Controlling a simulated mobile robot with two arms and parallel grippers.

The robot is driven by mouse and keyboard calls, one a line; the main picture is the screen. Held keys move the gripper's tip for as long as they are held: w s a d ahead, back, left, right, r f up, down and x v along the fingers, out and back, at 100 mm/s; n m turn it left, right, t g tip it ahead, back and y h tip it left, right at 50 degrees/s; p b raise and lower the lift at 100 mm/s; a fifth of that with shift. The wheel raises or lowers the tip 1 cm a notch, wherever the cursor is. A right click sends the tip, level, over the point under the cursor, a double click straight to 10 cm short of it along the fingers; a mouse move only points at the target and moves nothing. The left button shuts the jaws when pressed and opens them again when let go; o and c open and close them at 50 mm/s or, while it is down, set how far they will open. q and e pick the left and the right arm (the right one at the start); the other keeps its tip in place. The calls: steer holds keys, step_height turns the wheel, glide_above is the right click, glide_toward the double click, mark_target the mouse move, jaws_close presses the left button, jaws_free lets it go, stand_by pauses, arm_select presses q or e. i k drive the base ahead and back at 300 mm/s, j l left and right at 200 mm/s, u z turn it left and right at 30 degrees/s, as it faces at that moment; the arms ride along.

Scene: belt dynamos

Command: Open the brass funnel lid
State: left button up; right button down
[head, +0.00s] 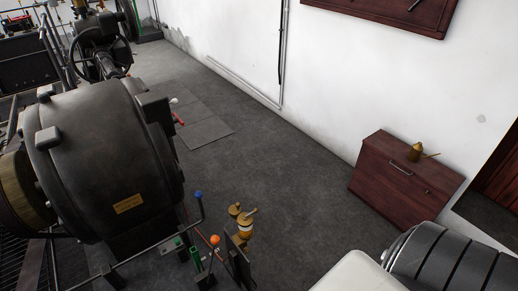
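A small brass fitting (246,231) stands low in front of the big dark dynamo, beside the control levers. It looks like the brass funnel, a cup with a pale band and a slanted brass piece on top. A rounded brass part (235,210) sits at its upper left. It is too small to tell which piece is the lid, or whether the lid is open. Neither of my grippers shows in the head view.
The dynamo (100,160) fills the left. Levers with a blue knob (198,194) and an orange knob (215,240) stand close to the brass fitting. A wooden cabinet (400,190) with a brass oil can (416,153) stands by the wall. The grey floor (290,170) between is clear.

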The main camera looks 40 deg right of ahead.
mark_target(235, 209)
steer(key=z, duration=1)
